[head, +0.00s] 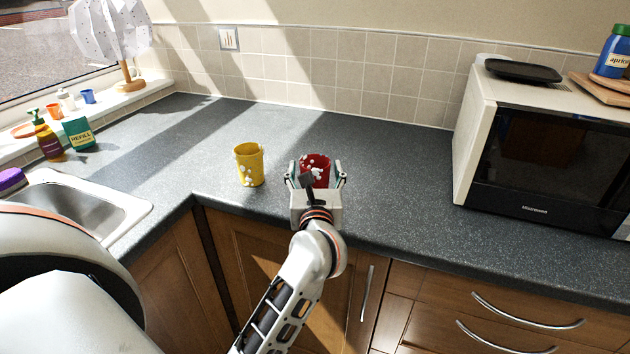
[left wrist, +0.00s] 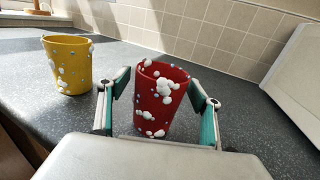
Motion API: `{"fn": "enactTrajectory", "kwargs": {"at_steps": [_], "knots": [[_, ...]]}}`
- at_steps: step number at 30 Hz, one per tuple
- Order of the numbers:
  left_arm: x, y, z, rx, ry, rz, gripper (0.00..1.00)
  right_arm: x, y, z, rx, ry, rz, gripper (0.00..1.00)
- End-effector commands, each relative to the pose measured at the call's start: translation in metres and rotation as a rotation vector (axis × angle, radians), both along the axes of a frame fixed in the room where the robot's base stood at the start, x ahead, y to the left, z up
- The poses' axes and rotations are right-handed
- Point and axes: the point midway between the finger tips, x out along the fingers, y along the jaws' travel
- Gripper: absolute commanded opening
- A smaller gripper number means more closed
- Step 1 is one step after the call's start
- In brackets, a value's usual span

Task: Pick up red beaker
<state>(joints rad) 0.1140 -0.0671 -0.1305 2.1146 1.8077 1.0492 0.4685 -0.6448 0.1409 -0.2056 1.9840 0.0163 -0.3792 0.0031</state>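The red beaker (head: 316,168) with white dots stands on the dark counter near its front edge. In the left wrist view the beaker (left wrist: 158,100) is upright between the two fingers of my left gripper (left wrist: 160,105). The fingers are spread on both sides of it, and a gap seems to show on the right; contact on the left is unclear. In the head view my left gripper (head: 316,178) reaches the beaker from the front and hides its lower part. My right gripper is not seen.
A yellow beaker (head: 249,165) stands just left of the red one and also shows in the left wrist view (left wrist: 68,65). A microwave (head: 545,150) stands at the right, a sink (head: 85,205) at the left. The counter (head: 385,160) behind the beakers is clear.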

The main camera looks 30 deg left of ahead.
Motion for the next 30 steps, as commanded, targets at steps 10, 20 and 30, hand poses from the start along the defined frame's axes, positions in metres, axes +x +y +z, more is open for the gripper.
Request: {"fn": "enactTrajectory", "kwargs": {"at_steps": [10,20,30], "knots": [[0.0,0.0,0.0,0.001,-0.001,0.0,0.26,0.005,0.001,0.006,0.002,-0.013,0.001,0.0],[0.0,0.0,0.018,0.0,-0.006,0.0,0.26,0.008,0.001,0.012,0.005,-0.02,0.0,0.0],[0.0,-0.001,0.088,-0.001,-0.012,0.0,0.26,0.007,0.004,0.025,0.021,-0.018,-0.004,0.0]]}}
